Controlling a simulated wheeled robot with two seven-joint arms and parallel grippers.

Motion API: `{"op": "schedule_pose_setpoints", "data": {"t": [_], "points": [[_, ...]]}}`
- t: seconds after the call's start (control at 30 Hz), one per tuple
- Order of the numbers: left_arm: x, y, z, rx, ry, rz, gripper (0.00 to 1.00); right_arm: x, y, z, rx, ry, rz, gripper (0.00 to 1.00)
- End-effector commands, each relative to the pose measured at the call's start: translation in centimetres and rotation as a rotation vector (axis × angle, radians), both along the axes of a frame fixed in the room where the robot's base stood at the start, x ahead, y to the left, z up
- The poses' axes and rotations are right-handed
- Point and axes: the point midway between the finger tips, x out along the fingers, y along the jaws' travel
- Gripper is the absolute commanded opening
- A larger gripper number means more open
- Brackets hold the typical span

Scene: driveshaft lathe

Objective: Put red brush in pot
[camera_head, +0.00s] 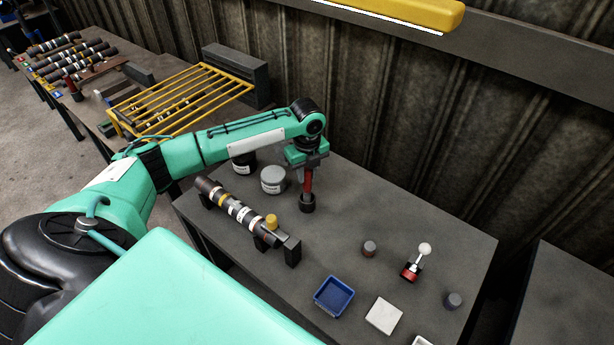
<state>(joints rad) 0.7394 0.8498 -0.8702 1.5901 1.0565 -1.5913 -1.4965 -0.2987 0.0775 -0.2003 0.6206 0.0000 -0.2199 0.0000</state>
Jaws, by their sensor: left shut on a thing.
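My left gripper (307,165) points down over the far left part of the grey table and is shut on the red brush (308,182). The brush hangs upright, with its red handle below the jaws. A short dark cylinder (307,204) is at its lower end; I cannot tell whether this is the brush head or a small pot around it. A grey-lidded pot (272,180) stands to the left of the brush. A black pot (243,164) stands behind it, partly hidden by my left arm. My right gripper is not in view.
A banded shaft (233,208) rests on dark supports in front of the pots. A blue tray (333,296), a white tray (384,315), small dark cylinders and a red-based, white-knobbed object (415,263) lie to the right. The table's middle is clear; a corrugated wall stands behind.

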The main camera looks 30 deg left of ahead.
Motion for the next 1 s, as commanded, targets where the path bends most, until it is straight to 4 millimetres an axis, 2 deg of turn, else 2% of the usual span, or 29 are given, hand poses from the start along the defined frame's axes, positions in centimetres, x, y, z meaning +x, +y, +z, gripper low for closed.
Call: {"op": "schedule_pose_setpoints", "data": {"t": [0.17,0.5,0.53,0.63,1.0], "points": [[0.0,0.0,-2.4,0.000,0.002,0.000,0.01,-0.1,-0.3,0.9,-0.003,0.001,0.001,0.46],[0.0,0.0,-2.8,0.000,-0.001,0.000,0.01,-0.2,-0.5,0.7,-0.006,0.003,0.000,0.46],[0.0,0.0,-2.8,0.000,-0.001,0.000,0.26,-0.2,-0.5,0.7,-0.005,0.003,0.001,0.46],[0.0,0.0,-2.8,0.000,-0.001,0.000,0.45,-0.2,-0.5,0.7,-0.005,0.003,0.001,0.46],[0.1,0.0,-2.3,0.000,-0.001,0.000,0.46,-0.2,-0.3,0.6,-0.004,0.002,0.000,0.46]]}}
